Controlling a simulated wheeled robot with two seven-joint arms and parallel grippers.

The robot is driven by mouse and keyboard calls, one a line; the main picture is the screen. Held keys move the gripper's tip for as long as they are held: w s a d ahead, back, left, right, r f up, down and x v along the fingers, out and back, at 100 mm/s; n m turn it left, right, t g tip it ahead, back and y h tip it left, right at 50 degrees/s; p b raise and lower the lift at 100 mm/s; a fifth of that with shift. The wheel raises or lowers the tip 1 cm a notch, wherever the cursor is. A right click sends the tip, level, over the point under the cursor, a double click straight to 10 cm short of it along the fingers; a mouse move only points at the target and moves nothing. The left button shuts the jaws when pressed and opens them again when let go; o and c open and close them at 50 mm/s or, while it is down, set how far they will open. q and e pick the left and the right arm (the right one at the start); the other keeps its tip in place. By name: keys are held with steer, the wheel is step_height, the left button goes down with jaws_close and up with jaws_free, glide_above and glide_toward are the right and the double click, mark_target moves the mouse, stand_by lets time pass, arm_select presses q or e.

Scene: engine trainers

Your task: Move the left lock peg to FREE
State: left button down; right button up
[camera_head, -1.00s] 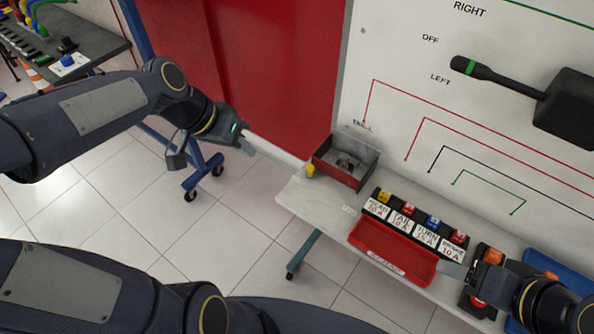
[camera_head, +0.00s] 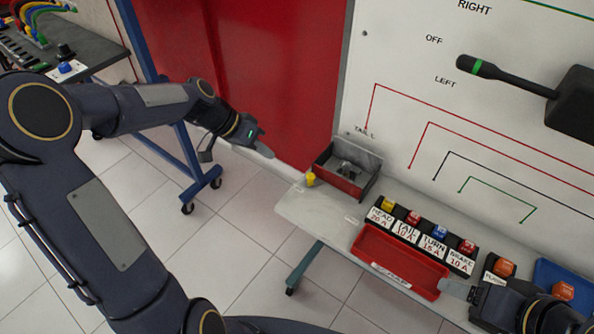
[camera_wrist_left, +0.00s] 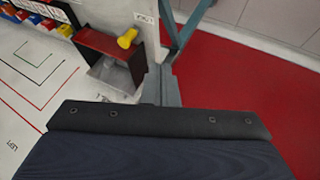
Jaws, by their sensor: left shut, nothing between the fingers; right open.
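No part marked as a lock peg or FREE can be made out. A yellow knob-like piece (camera_head: 311,179) stands at the left front corner of a small red-fronted metal box (camera_head: 342,180); it also shows in the left wrist view (camera_wrist_left: 127,38). I cannot tell whether it is the peg. My left gripper (camera_head: 268,152) is shut and empty, left of the box and apart from it; its fingers show together in the left wrist view (camera_wrist_left: 160,85). My right gripper (camera_head: 458,288) is open beside the right end of a red tray (camera_head: 385,264).
A light bench (camera_head: 300,208) carries the box, tray and labelled fuse blocks (camera_head: 420,232). Behind it stands a white panel (camera_head: 400,110) with a black lever (camera_head: 510,77). A red panel (camera_head: 270,80) and blue stand (camera_head: 190,170) are at left. Floor is open in front.

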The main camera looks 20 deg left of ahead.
arm_select(q)
steer(key=shift+w+d+f, duration=0.15)
steer(key=shift+d+f, duration=0.9)
steer(key=shift+d, duration=0.3)
steer(key=shift+w+d+f, duration=0.15)
steer(key=shift+d+f, duration=0.85)
steer(key=shift+d, duration=0.35)
steer(key=shift+w+d+f, duration=0.15)
steer(key=shift+d+f, duration=0.9)
steer(key=shift+d, duration=0.3)
